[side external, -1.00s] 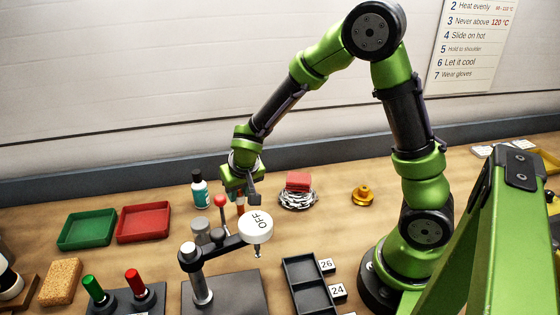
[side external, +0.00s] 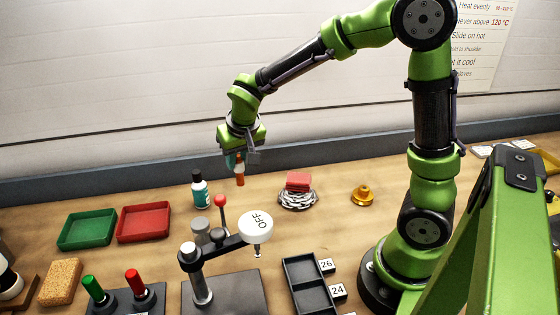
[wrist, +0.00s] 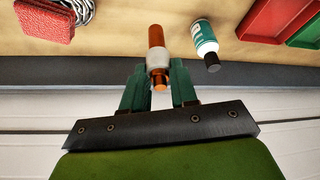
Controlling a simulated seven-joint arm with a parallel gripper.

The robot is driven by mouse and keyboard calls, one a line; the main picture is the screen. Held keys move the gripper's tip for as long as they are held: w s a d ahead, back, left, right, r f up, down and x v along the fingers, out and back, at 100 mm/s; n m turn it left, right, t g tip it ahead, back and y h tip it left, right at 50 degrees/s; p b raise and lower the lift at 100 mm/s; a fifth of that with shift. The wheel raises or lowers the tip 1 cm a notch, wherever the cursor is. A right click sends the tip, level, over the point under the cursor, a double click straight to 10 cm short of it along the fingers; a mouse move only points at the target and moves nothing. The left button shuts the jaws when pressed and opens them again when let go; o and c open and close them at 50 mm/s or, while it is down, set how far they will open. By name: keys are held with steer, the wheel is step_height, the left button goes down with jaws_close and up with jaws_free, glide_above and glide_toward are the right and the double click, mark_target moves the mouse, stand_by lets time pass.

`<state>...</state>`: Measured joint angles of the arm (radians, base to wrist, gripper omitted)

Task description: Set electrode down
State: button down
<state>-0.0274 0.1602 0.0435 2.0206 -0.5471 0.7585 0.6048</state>
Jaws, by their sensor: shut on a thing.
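The electrode (side external: 240,176) is a small orange-copper rod with a pale band around its middle, which shows in the wrist view (wrist: 157,45). My gripper (wrist: 159,82) is shut on it, with one green finger on each side of the pale band. In the side view my gripper (side external: 239,160) holds the electrode in the air, pointing down, above the back of the bench. Part of the electrode between the fingers is hidden in the side view.
A white and teal bottle (side external: 200,190), a red-knobbed lever (side external: 220,202) and a white OFF disc (side external: 257,226) stand below. A red block on a coil (side external: 298,195) is to the right. Red (side external: 144,222) and green trays (side external: 87,229) lie left. A dark slotted tray (side external: 305,284) is in front.

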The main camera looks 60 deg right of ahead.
steer(key=s+d+m+g+h, duration=0.1)
steer(key=s+d+m, duration=0.25)
steer(key=d, duration=0.55)
steer(key=s+d+m+g, duration=0.1)
steer(key=s+d+m, duration=0.25)
steer(key=d, duration=0.45)
steer(key=s+d+m+g+h, duration=0.1)
steer(key=s+d+m, duration=0.25)
steer(key=d, duration=0.55)
steer(key=s+d+m+g, duration=0.3)
steer(key=s+d+m, duration=0.35)
steer(key=s, duration=0.25)
steer(key=f, duration=0.9)
steer(key=shift+s+d+f, duration=0.1)
steer(key=shift+s+d, duration=0.05)
steer(key=shift+d, duration=0.15)
steer(key=shift+f, duration=0.1)
steer(key=c, duration=0.9)
jaws_free()
